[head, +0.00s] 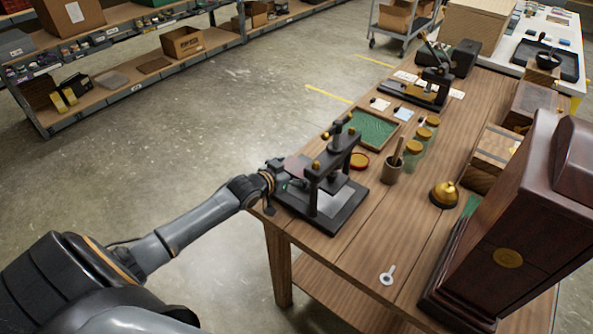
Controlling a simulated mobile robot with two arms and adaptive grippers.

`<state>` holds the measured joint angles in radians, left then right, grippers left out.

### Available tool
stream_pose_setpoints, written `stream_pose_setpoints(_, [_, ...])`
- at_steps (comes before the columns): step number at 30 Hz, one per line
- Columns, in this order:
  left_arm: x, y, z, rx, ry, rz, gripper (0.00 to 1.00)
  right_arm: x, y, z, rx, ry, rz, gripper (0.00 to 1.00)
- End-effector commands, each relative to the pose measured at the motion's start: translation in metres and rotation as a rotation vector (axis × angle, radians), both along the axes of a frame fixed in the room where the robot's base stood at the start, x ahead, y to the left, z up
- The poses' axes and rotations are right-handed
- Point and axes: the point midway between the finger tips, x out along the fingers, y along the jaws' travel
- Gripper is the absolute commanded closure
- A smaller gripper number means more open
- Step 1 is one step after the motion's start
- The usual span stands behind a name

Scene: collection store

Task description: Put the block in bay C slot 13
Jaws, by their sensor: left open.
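My left gripper (291,184) is open at the near left edge of the wooden table, beside the black press (333,172). Its fingers reach the press's left side and are partly lost against the dark frame. A small reddish, flat-looking piece (296,165) shows just behind the fingers; I cannot tell whether it is the block. A pale plate (332,203) lies on the press's base. No slot marked 13 or bay marked C can be read; the shelf labels are too small. My right gripper is not in view.
The wooden table (385,235) also holds a green-lined tray (372,130), jars (414,146), a pestle cup (392,170), a brass bell (444,194) and a tall dark wooden case (520,215). Low shelves (165,68) stand back left. The concrete floor (200,130) between is clear.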

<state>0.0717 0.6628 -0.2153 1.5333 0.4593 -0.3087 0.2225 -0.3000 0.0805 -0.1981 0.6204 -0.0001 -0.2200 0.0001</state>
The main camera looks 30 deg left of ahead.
Motion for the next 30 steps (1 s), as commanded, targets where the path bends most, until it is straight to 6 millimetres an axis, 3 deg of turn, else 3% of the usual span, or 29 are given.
stream_pose_setpoints(6, [0.0,0.0,0.0,0.0,0.0,0.0,0.02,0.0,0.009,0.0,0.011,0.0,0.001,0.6])
stream_pose_setpoints(12, [0.0,0.0,0.0,0.0,0.0,0.0,0.43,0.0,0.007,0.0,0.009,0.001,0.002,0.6])
stream_pose_setpoints(15, [0.0,0.0,0.0,0.0,-0.001,0.0,0.52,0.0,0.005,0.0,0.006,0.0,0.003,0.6])
stream_pose_setpoints(23, [0.0,0.0,0.007,0.001,-0.002,0.0,0.52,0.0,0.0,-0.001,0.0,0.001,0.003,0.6])
stream_pose_setpoints(30, [0.001,0.0,0.052,0.002,-0.005,-0.001,0.52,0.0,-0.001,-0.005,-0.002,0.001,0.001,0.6])
